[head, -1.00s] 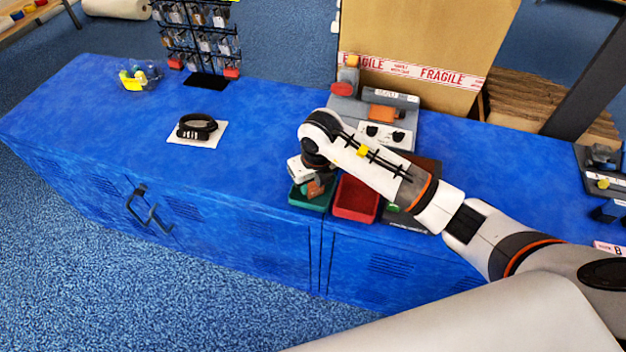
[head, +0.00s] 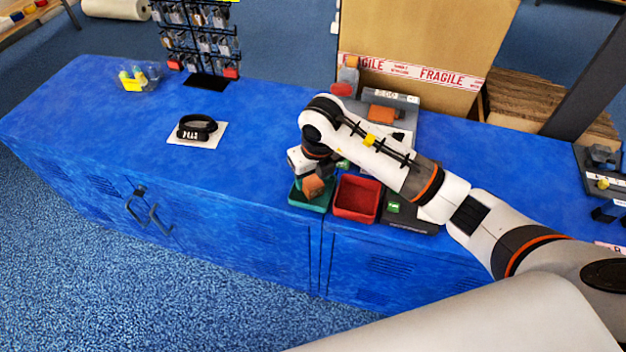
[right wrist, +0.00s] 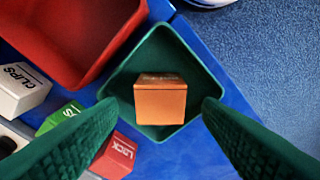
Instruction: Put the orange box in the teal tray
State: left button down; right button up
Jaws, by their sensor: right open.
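The orange box (head: 312,187) is within the teal tray (head: 318,207) at the counter's front edge. In the right wrist view the orange box (right wrist: 160,103) shows inside the walls of the teal tray (right wrist: 188,55). I cannot tell whether it lies flat on the tray floor. My right gripper (head: 311,174) is above the tray, pointing down. Its dark green fingers (right wrist: 160,112) are open, one on each side of the box, with visible gaps. My left gripper is in neither view.
A red tray (head: 357,198) stands right beside the teal tray. Small boxes labelled CLIPS (right wrist: 22,90) and LOCK (right wrist: 115,155) show nearby. A cardboard carton (head: 425,45) stands behind.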

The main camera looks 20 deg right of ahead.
aim_at(317, 187)
notch_tip(317, 187, up, 8)
jog(key=s, duration=0.1)
jog(key=shift+d+r, duration=0.15)
jog(key=shift+r, duration=0.1)
jog(key=shift+s, duration=0.1)
